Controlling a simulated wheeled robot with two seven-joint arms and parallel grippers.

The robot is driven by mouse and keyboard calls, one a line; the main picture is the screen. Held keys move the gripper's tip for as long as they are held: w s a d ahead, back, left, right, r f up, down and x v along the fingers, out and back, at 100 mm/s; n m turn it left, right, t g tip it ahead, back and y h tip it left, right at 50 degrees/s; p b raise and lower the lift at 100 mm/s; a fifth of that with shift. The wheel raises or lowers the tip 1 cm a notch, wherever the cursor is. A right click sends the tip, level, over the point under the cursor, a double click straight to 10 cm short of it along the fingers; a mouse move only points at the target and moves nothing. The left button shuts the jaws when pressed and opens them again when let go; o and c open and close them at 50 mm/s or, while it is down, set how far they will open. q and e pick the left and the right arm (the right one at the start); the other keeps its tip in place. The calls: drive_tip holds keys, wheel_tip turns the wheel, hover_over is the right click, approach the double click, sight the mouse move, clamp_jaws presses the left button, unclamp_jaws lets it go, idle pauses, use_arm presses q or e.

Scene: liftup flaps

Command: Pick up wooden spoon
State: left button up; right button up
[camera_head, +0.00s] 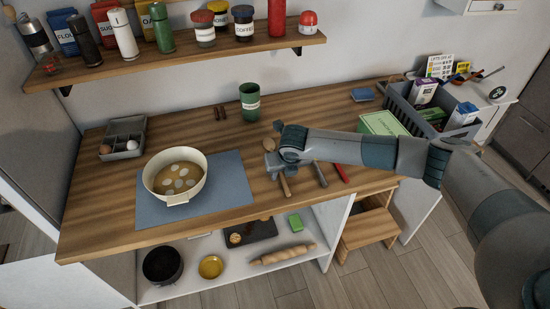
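The wooden spoon (285,187) lies on the wooden counter, right of the blue mat. Its lower end shows just below my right gripper, and a brown rounded part that looks like its bowl shows just above the gripper. The middle of the spoon is hidden by the gripper. My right gripper (273,164) is low over the spoon, its arm coming in from the right. I cannot tell whether its fingers are open or closed around the spoon. My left gripper is not in view.
A grey-handled tool (320,175) and a red-handled tool (342,173) lie close on the right. A pot (175,197) stands on the blue mat (232,186). A green cup (250,101) stands behind. A grey crate (398,101) and a green box (382,124) are at right.

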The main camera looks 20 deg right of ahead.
drive_tip(key=shift+c, duration=0.6)
clamp_jaws()
drive_tip(key=shift+r+b, duration=0.7)
drive_tip(key=shift+r, duration=0.05)
wheel_tip(320, 180, up, 2)
drive_tip(key=shift+r+b, duration=0.25)
drive_tip(key=shift+b, duration=0.6)
drive_tip(key=s+d+r+b, duration=0.4)
drive_tip(key=s+d+r, duration=0.3)
drive_tip(key=s+d, duration=0.1)
drive_tip(key=shift+d+b, duration=0.25)
drive_tip(key=shift+b, duration=0.05)
